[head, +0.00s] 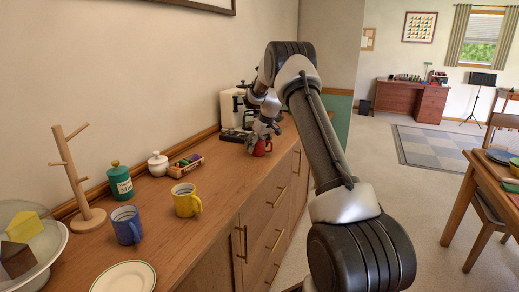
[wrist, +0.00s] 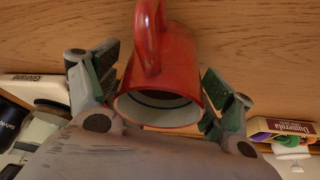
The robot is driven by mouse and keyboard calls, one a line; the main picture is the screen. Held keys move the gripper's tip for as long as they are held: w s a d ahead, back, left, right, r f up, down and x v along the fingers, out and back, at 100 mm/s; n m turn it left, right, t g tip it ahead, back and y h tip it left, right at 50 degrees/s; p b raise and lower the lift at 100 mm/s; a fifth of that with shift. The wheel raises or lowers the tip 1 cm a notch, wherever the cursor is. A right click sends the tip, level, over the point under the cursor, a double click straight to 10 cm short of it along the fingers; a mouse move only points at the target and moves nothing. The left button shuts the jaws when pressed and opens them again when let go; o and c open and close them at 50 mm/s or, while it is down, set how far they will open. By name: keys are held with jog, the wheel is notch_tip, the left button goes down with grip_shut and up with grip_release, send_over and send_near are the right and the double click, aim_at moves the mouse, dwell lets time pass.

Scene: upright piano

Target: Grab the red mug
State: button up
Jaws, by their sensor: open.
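The red mug (head: 262,146) stands on the wooden sideboard toward its far end in the head view. In the wrist view the red mug (wrist: 178,75) fills the middle, its handle toward the top and its open rim facing the camera. My gripper (head: 262,130) is at the mug in the head view, partly covering it. In the wrist view my gripper (wrist: 162,85) is open, with one finger on each side of the mug. The left finger looks very near the mug wall; I cannot tell whether either finger touches.
A blue mug (head: 126,225), yellow mug (head: 186,200), wooden mug tree (head: 87,215), green canister (head: 120,182), white lidded pot (head: 158,164) and plate (head: 124,278) stand nearer on the sideboard (head: 160,240). A white machine (head: 231,108) is behind my gripper. A box (wrist: 285,128) lies right in the wrist view.

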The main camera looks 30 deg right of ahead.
jog(key=shift+f, duration=0.1)
jog(key=c, duration=1.4)
jog(key=shift+o, duration=0.2)
jog(key=shift+w+r, duration=0.1)
jog(key=shift+r, duration=0.1)
